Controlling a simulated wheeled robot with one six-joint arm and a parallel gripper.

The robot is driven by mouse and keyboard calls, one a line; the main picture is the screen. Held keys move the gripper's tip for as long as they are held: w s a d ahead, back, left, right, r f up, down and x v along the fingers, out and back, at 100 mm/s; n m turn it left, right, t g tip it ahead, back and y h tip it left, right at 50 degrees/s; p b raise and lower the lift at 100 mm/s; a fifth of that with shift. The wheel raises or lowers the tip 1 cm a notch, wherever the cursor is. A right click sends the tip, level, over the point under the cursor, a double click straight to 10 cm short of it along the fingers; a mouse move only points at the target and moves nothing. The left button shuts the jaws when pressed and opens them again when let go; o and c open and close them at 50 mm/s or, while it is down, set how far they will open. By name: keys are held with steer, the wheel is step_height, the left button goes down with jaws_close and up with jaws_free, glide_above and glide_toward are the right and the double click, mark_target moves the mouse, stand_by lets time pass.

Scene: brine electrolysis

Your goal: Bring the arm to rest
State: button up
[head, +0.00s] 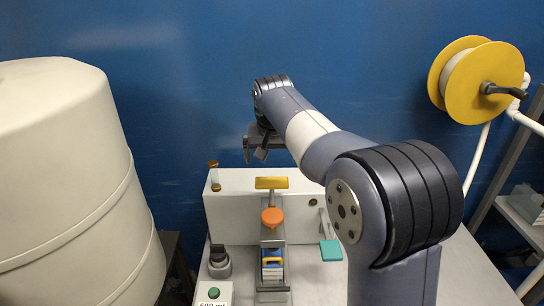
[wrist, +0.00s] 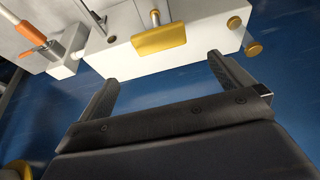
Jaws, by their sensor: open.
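My gripper (head: 262,148) hangs at the end of my arm, above and behind the white box (head: 232,207) on the bench. In the wrist view my gripper (wrist: 160,90) shows two dark fingers spread apart with nothing between them. The white box also shows in the wrist view (wrist: 200,48), ahead of the fingers. A yellow handle (wrist: 160,40) on the box lies beyond the gap between the fingers. My gripper appears apart from the box and the handle.
A large cream tank (head: 70,180) fills the left. A yellow hose reel (head: 475,82) hangs at the upper right. An orange knob (head: 271,217), a teal paddle (head: 331,250) and a green button (head: 213,292) are on the bench. Blue wall stands behind my gripper.

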mark_target(272, 183)
steer(key=shift+f, duration=0.1)
steer(key=x, duration=1.3)
steer(key=shift+s+f+p, duration=0.1)
steer(key=shift+s+p, duration=0.2)
steer(key=shift+s, duration=0.15)
steer(key=shift+f+b, duration=0.45)
steer(key=shift+f, duration=0.5)
